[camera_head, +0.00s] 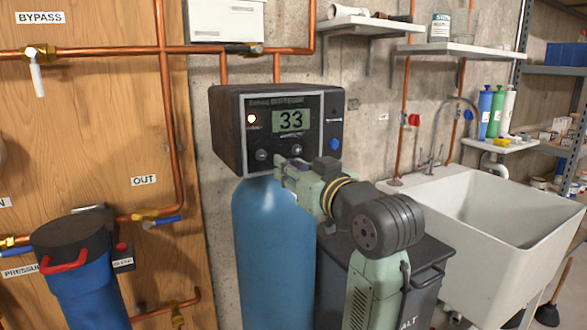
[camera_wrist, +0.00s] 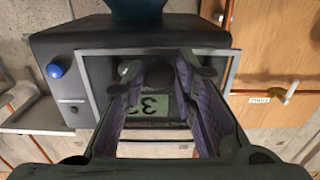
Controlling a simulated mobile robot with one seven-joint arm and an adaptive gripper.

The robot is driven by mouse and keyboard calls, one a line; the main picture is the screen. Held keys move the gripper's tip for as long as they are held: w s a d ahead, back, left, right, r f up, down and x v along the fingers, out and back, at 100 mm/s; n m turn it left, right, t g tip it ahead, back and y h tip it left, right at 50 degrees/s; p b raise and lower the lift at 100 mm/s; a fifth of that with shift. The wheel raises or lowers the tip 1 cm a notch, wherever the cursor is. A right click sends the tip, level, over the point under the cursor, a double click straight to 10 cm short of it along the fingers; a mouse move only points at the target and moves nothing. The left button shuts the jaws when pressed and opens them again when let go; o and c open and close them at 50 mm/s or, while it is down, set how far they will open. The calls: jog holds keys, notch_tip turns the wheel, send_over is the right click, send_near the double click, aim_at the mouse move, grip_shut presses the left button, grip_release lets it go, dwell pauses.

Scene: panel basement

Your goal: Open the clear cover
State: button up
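A dark control box (camera_head: 228,130) sits on top of a blue tank (camera_head: 265,230). Its front has a clear cover (camera_head: 285,112) in a pale frame, lying over a green display (camera_head: 290,121) that reads 33. The cover looks shut flat against the box. My gripper (camera_head: 288,172) is at the box's lower front edge, below the display. Whether the fingertips touch the cover I cannot tell.
A blue button (camera_head: 335,144) is on the box right of the cover. A blue filter housing (camera_head: 85,280) and copper pipes (camera_head: 170,120) are at left. A white sink (camera_head: 490,220) and a dark bin (camera_head: 430,275) stand at right.

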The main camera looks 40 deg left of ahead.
grip_shut()
jog(key=shift+d, duration=0.1)
dwell(0.5)
